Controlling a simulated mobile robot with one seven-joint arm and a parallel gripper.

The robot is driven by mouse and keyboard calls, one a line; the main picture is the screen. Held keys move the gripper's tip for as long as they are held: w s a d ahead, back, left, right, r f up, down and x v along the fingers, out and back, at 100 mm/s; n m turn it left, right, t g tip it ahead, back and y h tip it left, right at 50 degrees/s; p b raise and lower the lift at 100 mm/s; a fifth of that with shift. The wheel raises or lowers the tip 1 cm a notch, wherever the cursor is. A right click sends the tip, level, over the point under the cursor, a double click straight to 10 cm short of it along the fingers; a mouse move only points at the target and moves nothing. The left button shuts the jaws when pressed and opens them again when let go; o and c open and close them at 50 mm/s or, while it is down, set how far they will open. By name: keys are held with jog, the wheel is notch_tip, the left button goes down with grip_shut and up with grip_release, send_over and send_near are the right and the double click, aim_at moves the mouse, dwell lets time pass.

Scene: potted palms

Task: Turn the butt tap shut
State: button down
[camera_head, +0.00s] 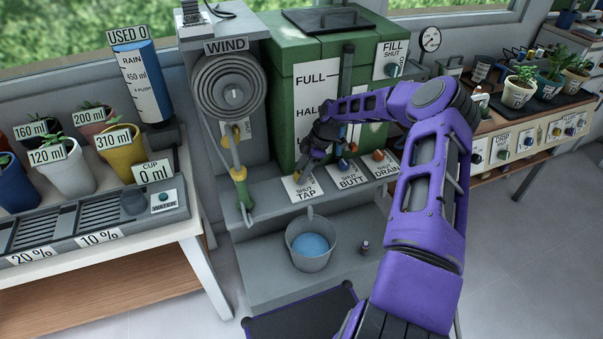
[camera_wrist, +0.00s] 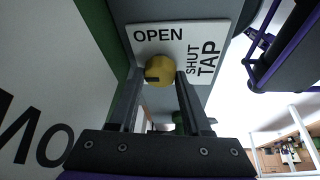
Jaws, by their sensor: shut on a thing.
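In the wrist view my gripper (camera_wrist: 160,76) is shut on a round yellow tap knob (camera_wrist: 160,66). The knob sits on a white plate (camera_wrist: 204,32) with OPEN along the top and SHUT and TAP at the right. A dark mark shows at the knob's lower left; I cannot tell whether it is a pointer. In the head view my gripper (camera_head: 311,158) reaches down to the TAP plate (camera_head: 303,190) on the grey ledge, in front of the green water butt (camera_head: 284,75). My gripper largely hides the knob there.
Right of the TAP plate are a blue BUTT knob (camera_head: 343,164) and an orange DRAIN knob (camera_head: 379,155), close by. A bucket (camera_head: 311,264) with blue water stands below the ledge. A bench with potted plants (camera_head: 124,149) stands further left.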

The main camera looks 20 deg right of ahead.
dwell(0.4)
jog(key=shift+c, duration=1.8)
grip_release()
jog(key=p+v, duration=0.1)
jog(key=v, duration=1.6)
jog(key=shift+r+p, duration=0.2)
jog(key=shift+p, duration=0.1)
